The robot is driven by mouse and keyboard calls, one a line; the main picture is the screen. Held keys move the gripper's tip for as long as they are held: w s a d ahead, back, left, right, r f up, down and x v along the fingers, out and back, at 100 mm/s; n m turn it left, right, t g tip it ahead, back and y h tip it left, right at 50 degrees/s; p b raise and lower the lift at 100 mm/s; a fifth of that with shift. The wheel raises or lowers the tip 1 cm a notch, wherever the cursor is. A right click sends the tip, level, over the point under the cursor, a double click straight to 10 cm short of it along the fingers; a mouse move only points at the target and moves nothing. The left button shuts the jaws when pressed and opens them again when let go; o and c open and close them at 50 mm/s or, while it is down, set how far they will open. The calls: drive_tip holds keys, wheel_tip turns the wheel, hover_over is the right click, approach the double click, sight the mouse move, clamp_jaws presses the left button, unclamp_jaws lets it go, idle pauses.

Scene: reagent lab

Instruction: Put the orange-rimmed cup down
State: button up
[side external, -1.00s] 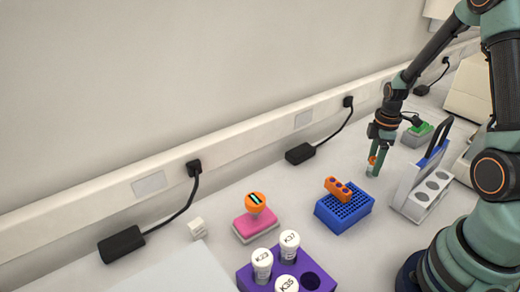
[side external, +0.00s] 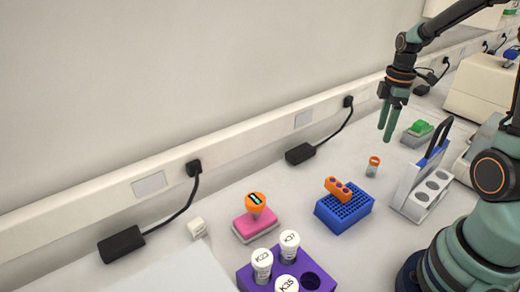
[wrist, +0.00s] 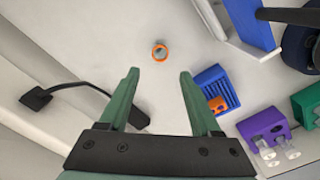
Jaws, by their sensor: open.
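The orange-rimmed cup (side external: 373,166) is a small clear cup standing upright on the bench, behind and right of the blue rack. It also shows in the wrist view (wrist: 160,52), ahead of the fingertips with its orange rim facing the camera. My gripper (side external: 388,122) is open and empty, above the bench and clear of the cup. In the wrist view the two green fingers of my gripper (wrist: 158,74) are spread apart with nothing between them.
A blue rack (side external: 345,210) with an orange block (side external: 339,190) on it stands near the cup. A white and blue holder (side external: 425,185) stands to the right. A purple rack (side external: 318,283) holds white-capped tubes. A pink block (side external: 254,225) is at centre. Bench around the cup is clear.

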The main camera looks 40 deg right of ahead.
drive_tip(key=s+a+r+m+t, duration=0.1)
drive_tip(key=a+r+m, duration=0.3)
drive_tip(key=a, duration=0.6)
drive_tip(key=s+a+r+m+t, duration=0.1)
drive_tip(key=a+r+m+t, duration=0.3)
drive_tip(key=a+r, duration=0.3)
drive_tip(key=a+m, duration=0.1)
drive_tip(key=a, duration=0.2)
drive_tip(key=shift+s+a+t, duration=0.25)
drive_tip(key=shift+a+t, duration=0.05)
